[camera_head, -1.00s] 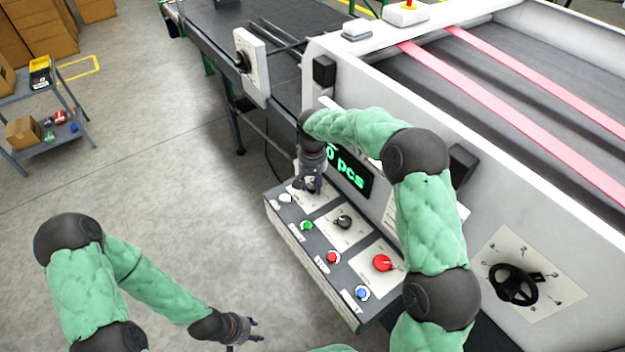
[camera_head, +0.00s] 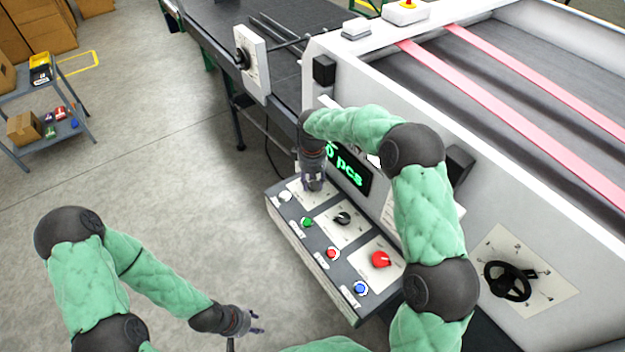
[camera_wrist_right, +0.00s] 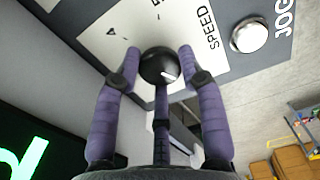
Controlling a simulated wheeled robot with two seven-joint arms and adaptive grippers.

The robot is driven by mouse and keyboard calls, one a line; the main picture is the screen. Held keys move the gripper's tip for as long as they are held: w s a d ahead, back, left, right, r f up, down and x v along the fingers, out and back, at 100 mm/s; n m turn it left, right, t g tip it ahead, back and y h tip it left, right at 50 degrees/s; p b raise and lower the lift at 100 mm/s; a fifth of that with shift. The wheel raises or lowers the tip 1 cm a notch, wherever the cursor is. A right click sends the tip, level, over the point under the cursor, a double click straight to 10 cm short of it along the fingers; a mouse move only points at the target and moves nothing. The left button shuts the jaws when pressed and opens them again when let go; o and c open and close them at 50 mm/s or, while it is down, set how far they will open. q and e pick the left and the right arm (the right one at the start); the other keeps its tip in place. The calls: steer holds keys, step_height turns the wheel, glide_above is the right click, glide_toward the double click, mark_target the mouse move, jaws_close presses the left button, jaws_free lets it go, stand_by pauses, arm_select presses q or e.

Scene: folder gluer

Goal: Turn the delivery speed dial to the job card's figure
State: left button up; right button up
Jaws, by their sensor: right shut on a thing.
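The delivery speed dial (camera_wrist_right: 160,66) is a black round knob with a pale pointer mark, on a white plate marked SPEED (camera_wrist_right: 205,35) in the right wrist view. My right gripper (camera_wrist_right: 160,62) has its purple fingers around the knob and is shut on it. In the head view my right gripper (camera_head: 313,184) points down at the far end of the control panel and hides the dial. My left gripper (camera_head: 254,326) is apart from the panel, low over the floor, with its fingertips spread and nothing between them. The job card's figure is not readable.
The panel (camera_head: 330,270) also carries a second black knob (camera_head: 343,218), a red knob (camera_head: 381,260) and green, red and blue buttons. A white button (camera_wrist_right: 248,36) sits beside the speed plate. A green display (camera_head: 347,167) stands behind.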

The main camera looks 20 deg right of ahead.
steer(key=o, duration=1.1)
steer(key=shift+o, duration=0.2)
step_height(320, 180, up, 12)
stand_by(0.3)
